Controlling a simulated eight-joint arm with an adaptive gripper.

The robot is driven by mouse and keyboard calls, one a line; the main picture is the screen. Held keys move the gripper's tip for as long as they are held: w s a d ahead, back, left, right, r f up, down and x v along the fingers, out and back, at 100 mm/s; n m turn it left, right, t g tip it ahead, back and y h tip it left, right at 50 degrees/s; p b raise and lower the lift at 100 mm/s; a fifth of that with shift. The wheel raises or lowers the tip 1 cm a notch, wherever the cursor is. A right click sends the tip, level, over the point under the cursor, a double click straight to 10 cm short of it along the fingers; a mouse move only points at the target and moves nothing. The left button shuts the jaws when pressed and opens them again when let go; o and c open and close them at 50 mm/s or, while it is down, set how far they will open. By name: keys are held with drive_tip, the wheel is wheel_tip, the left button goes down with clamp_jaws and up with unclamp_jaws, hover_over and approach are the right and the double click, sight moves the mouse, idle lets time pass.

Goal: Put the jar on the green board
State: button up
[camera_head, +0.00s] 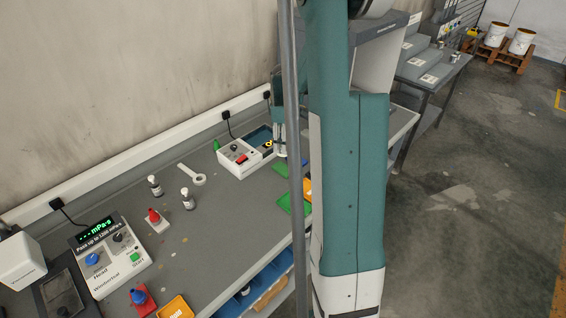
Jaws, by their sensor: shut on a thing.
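My gripper (280,143) is at the back of the bench, beside the white device with a dark blue tray. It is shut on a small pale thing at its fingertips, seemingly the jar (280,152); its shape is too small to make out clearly. The green board (284,204) lies flat on the bench, in front of and below the gripper in the picture. The pole and my arm cover its right part, and I see nothing on the part that shows.
A control box (112,257) stands front left. A blue-topped item (138,297) is on a red board. A grey pole crosses the view.

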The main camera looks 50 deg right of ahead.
drive_tip(key=shift+f, duration=2.35)
drive_tip(key=shift+f, duration=0.1)
drive_tip(key=shift+f, duration=1.95)
drive_tip(key=shift+f, duration=0.2)
drive_tip(key=o, duration=1.4)
drive_tip(key=shift+c, duration=0.2)
drive_tip(key=shift+r, duration=0.15)
drive_tip(key=shift+r, duration=6.05)
